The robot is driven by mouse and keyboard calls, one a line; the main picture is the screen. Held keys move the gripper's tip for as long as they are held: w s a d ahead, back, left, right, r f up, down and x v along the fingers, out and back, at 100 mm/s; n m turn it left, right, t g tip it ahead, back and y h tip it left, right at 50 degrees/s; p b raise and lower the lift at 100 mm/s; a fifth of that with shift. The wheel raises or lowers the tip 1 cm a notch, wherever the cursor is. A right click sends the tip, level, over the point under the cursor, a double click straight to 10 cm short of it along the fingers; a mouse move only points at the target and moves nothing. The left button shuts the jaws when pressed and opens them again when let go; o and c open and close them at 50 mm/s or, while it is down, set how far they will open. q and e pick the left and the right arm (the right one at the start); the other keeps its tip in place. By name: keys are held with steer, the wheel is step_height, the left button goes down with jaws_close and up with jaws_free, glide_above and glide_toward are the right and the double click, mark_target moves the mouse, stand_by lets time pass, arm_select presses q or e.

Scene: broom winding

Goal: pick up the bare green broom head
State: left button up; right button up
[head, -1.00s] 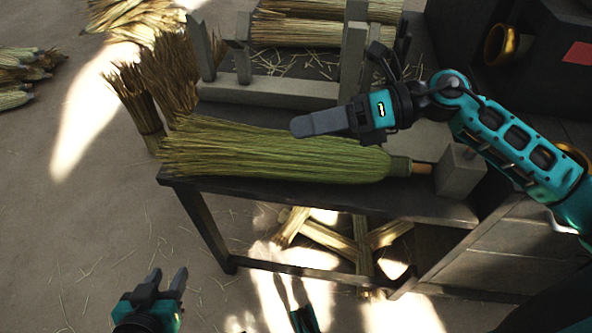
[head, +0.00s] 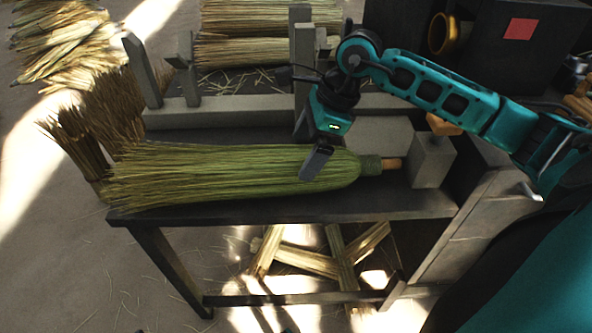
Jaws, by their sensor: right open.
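The bare green broom head (head: 220,172) lies on its side on the dark bench (head: 300,211). Its bristles point left, and its bound neck with a short wooden stub (head: 391,164) points right. My right gripper (head: 316,163) is open and points down at the thick right part of the broom head, its near finger overlapping the bristles in the picture. The far finger is hidden, and I cannot tell whether the gripper touches the broom. My left gripper is out of view.
A grey block (head: 431,161) stands by the stub. A grey rack with upright posts (head: 303,75) runs behind the broom head. Straw bundles (head: 85,125) stand at the bench's left end.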

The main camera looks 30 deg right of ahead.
mark_target(296, 168)
steer(key=b+x, duration=0.1)
steer(key=x, duration=0.4)
steer(key=shift+s+a+f, duration=0.15)
